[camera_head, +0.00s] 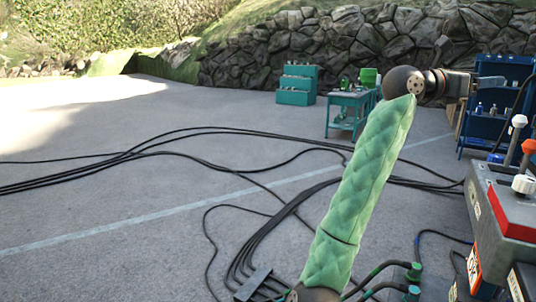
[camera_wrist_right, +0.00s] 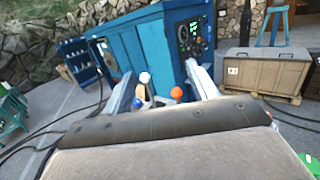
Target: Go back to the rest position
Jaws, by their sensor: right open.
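My right arm, in a green padded sleeve, rises across the head view from the bottom middle. My right gripper (camera_head: 490,83) is at the upper right of that view, pointing right, high and clear of the floor. In the right wrist view my right gripper (camera_wrist_right: 160,74) shows its two fingers apart with nothing held between them. Levers with a white and an orange knob (camera_wrist_right: 176,93) show beyond the gap, apart from the fingers. My left gripper is in neither view.
A blue shelf (camera_head: 493,118) and a teal table (camera_head: 347,112) stand farther back. Black cables (camera_head: 130,155) cross the floor. A blue cabinet (camera_wrist_right: 150,50) and wooden crate (camera_wrist_right: 265,72) show in the wrist view.

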